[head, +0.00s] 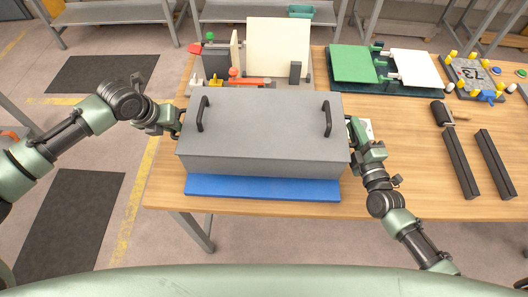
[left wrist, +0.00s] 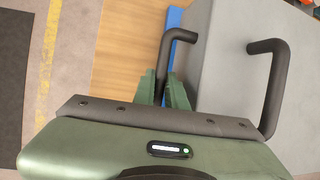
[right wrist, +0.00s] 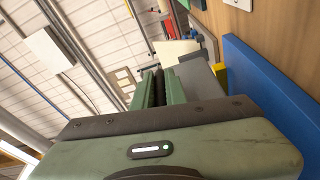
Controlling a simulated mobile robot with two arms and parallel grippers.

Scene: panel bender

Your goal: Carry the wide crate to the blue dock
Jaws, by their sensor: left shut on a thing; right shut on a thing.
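The wide crate (head: 265,140) is a grey box with two black handles on its top, level in the middle of the head view. The blue dock (head: 262,188) is a flat blue slab; its front strip shows below the crate's front face. The crate covers the rest, and I cannot tell whether they touch. My left gripper (head: 178,122) is shut on a black side handle (left wrist: 168,58) at the crate's left end. My right gripper (head: 354,132) is shut at the crate's right end; the handle there is mostly hidden. The right wrist view shows its fingers (right wrist: 155,90) close together.
The wooden table (head: 400,155) carries everything. Behind the crate stand a white upright panel (head: 278,48) and small red and orange parts. A green and white panel fixture (head: 356,64) is at the back right. Two dark bars (head: 462,165) lie to the right, with bare wood between.

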